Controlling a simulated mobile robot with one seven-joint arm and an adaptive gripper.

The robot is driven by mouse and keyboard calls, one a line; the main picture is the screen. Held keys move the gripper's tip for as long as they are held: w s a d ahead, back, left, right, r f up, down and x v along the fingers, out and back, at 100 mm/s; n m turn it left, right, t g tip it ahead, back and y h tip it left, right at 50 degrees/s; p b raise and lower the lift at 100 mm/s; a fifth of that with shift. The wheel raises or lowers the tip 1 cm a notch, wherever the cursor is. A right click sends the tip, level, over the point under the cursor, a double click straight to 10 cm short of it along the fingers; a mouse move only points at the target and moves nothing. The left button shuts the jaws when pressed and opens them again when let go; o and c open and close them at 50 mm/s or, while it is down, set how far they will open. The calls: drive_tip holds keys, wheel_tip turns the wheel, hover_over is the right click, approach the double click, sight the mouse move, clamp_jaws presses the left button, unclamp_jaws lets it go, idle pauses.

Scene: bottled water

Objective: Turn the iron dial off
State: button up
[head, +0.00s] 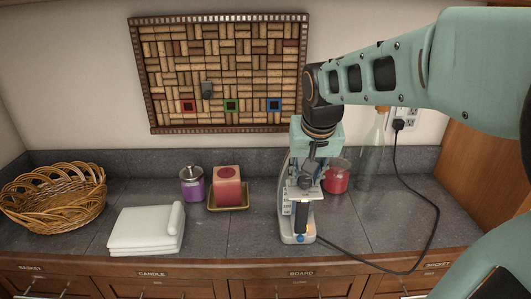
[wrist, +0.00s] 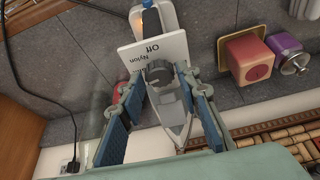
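The iron (head: 299,228) stands upright on the counter, with its base end and a small blue part low at the front. In the wrist view the iron (wrist: 174,112) lies between my fingers. Its dark round dial (wrist: 158,73) sits at the fingertips, beside a white plate (wrist: 143,52) reading "Off" and "Nylon". My gripper (wrist: 161,85) is open, with one blue-padded finger on each side of the dial. I cannot tell whether either fingertip touches it. In the head view my gripper (head: 308,172) is over the iron from above and hides the dial.
A red jar (head: 337,180) and a clear bottle (head: 369,160) stand close behind on the right. The black cord (head: 437,215) runs to the outlet (head: 399,124). A candle (head: 228,188), purple jar (head: 193,187), folded towels (head: 140,232) and basket (head: 45,212) are left. A cork board (head: 215,60) hangs behind.

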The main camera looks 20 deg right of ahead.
clamp_jaws()
drive_tip(key=shift+r+m, duration=0.1)
drive_tip(key=shift+m, duration=0.3)
drive_tip(key=m+h+p, duration=0.1)
drive_tip(key=m, duration=0.1)
drive_tip(key=shift+m+g, duration=0.3)
drive_tip(key=m, duration=0.1)
drive_tip(key=m+h, duration=0.1)
drive_tip(key=m, duration=0.1)
drive_tip(key=shift+w+a+g, duration=0.15)
drive_tip(key=shift+w+g, duration=0.05)
drive_tip(key=shift+g, duration=0.2)
drive_tip(key=shift+m+g+h, duration=0.3)
drive_tip(key=shift+m+g, duration=0.1)
drive_tip(key=shift+m, duration=0.9)
drive_tip(key=shift+a, duration=0.1)
drive_tip(key=shift+o, duration=2.2)
unclamp_jaws()
